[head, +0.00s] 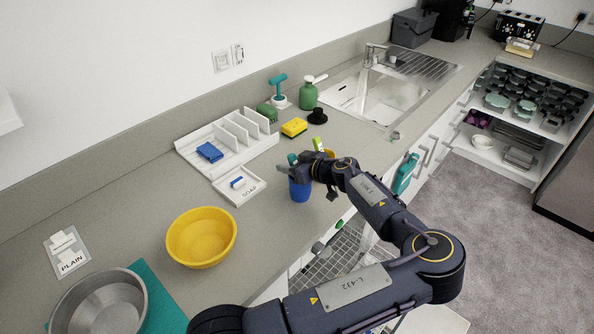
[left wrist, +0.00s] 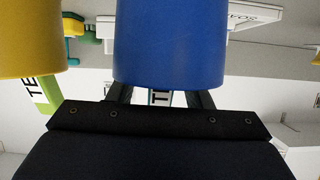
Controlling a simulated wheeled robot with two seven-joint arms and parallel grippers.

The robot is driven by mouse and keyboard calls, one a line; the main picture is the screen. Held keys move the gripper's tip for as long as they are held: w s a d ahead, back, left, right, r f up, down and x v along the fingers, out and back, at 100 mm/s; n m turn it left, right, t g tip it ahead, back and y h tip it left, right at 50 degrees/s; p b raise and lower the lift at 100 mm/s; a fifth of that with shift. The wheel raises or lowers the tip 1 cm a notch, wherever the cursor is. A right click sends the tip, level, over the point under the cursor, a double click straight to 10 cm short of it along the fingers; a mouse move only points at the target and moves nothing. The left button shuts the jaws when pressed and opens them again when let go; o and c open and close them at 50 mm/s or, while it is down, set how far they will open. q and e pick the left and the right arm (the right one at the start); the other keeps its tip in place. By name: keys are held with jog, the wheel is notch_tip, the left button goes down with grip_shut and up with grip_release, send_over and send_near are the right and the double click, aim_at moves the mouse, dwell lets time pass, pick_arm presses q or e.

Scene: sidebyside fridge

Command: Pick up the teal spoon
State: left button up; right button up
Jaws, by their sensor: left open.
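A blue cup (head: 300,190) stands near the counter's front edge. A teal handle (head: 292,158) sticks up from it, probably the teal spoon; its lower part is hidden. In the left wrist view the blue cup (left wrist: 185,45) fills the middle, and a labelled piece with teal edges (left wrist: 160,98) shows between my fingers. My left gripper (head: 291,171) is open at the top of the blue cup, its fingers on either side of the handle. In the wrist view the fingertips are hidden behind the cup. My right gripper is not in view.
A yellow cup (left wrist: 30,40) with a lime-green labelled handle (left wrist: 45,95) stands close beside the blue cup. The sink (head: 378,98) lies behind.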

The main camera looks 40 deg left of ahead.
pick_arm(q)
grip_shut()
dwell(0.4)
